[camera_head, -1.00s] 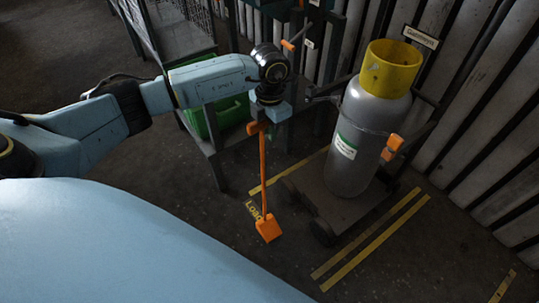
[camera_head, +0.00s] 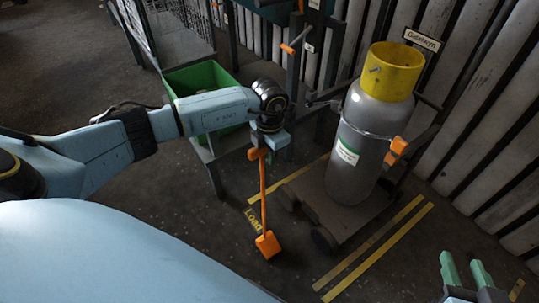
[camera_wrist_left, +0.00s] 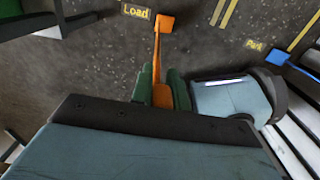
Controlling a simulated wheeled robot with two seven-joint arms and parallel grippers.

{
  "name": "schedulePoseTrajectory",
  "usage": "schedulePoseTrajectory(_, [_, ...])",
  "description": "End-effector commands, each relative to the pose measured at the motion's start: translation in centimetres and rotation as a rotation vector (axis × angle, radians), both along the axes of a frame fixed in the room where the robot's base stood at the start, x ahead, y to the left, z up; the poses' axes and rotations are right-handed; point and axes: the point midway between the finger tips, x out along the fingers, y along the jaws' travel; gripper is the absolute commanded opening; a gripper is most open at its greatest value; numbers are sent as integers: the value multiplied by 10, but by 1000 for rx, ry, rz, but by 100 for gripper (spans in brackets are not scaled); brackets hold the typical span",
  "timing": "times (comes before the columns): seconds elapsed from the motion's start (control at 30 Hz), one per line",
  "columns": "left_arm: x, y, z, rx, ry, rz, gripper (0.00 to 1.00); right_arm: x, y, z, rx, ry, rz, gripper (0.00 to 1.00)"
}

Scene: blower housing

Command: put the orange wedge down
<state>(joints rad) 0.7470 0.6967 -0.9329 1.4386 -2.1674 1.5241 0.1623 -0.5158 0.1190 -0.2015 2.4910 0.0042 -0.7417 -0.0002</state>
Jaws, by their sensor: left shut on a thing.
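The orange wedge (camera_head: 267,245) is a small block at the end of a long, thin orange handle. My left gripper (camera_head: 266,154) is shut on the top of the handle, which hangs nearly upright. In the left wrist view, the green fingers of my left gripper (camera_wrist_left: 161,92) close around the handle and the wedge (camera_wrist_left: 166,24) shows at its far end. The block is close to the floor beside the yellow "Load" marking (camera_head: 252,219); I cannot tell whether it touches. My right gripper (camera_head: 465,268) is open and empty at the lower right.
A grey cylinder (camera_head: 352,140) with a yellow collar stands on a wheeled cart (camera_head: 335,225) right of the wedge. A green bin (camera_head: 200,78) on a stand is behind my left arm. Yellow floor lines (camera_head: 380,250) run in front of the cart. Open floor lies around the wedge.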

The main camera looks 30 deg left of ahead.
Motion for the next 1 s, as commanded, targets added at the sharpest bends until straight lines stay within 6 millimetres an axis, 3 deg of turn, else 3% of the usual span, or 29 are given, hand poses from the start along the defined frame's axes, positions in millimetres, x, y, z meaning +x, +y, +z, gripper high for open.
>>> schedulePoseTrajectory(0.5, [1, 0, -2, -2, -4, 0, 0, 3, 2, 7, 12, -44, 4, 36])
schedulePoseTrajectory(0.53, [0, 0, -3, 0, -1, 0, 18, 3, 3, 8, 13, -48, 5, 36])
schedulePoseTrajectory(0.7, [0, 0, -3, 0, -1, 0, 38, 3, 3, 7, 14, -46, 4, 36])
schedulePoseTrajectory(1.0, [0, 0, -2, 0, -1, 0, 38, 3, 3, 7, 13, -43, 4, 36])
